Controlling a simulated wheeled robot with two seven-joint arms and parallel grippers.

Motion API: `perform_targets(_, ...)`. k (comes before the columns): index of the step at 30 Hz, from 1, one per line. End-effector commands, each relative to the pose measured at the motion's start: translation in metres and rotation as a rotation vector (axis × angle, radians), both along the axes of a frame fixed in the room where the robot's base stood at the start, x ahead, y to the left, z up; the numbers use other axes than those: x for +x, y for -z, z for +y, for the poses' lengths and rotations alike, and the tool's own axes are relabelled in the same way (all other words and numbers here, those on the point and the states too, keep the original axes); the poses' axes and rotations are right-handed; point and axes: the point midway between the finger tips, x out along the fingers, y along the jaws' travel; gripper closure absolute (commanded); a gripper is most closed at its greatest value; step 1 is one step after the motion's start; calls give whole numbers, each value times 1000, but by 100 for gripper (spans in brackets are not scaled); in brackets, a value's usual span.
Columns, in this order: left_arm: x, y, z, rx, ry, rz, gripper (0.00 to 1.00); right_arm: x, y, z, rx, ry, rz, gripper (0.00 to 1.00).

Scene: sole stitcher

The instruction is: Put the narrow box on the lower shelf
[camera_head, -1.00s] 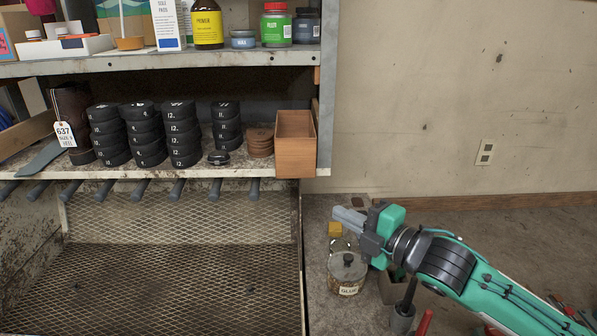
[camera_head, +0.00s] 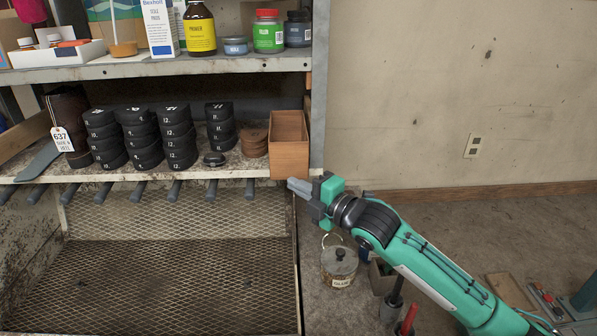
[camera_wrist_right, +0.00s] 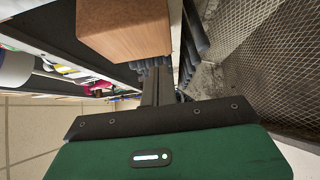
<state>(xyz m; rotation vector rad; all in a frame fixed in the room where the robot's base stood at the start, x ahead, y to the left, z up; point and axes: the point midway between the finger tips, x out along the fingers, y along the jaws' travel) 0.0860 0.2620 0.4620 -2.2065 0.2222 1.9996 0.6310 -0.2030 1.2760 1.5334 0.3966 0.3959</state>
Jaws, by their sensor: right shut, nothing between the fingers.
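A narrow, open-topped wooden box (camera_head: 289,160) stands at the right end of the lower shelf (camera_head: 225,172), its front face reaching the shelf's front edge. It shows at the top of the right wrist view (camera_wrist_right: 122,30). A tall, slim white carton (camera_head: 160,28) marked as sole pads stands on the upper shelf (camera_head: 200,66). My right gripper (camera_head: 290,184) is shut and empty, just below the front of the wooden box. Its shut fingers show in the wrist view (camera_wrist_right: 158,85); I cannot tell whether they touch the box. My left gripper is out of view.
Stacks of black heels (camera_head: 175,138) and a stack of brown discs (camera_head: 254,142) stand left of the wooden box. Grey pegs (camera_head: 177,190) stick out under the lower shelf, above a mesh tray (camera_head: 180,270).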

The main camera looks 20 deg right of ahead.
Motion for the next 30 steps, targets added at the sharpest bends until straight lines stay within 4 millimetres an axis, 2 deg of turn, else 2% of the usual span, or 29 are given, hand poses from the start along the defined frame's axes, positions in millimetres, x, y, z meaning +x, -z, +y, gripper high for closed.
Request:
perform_targets(1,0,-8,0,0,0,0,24,7,-4,-3,0,2,2,100)
perform_targets(7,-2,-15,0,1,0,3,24,23,-2,-7,0,0,1,100)
perform_targets(23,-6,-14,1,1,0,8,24,30,0,-9,-1,0,0,100)
perform_targets(30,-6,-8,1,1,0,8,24,60,0,-18,-3,0,-1,100)
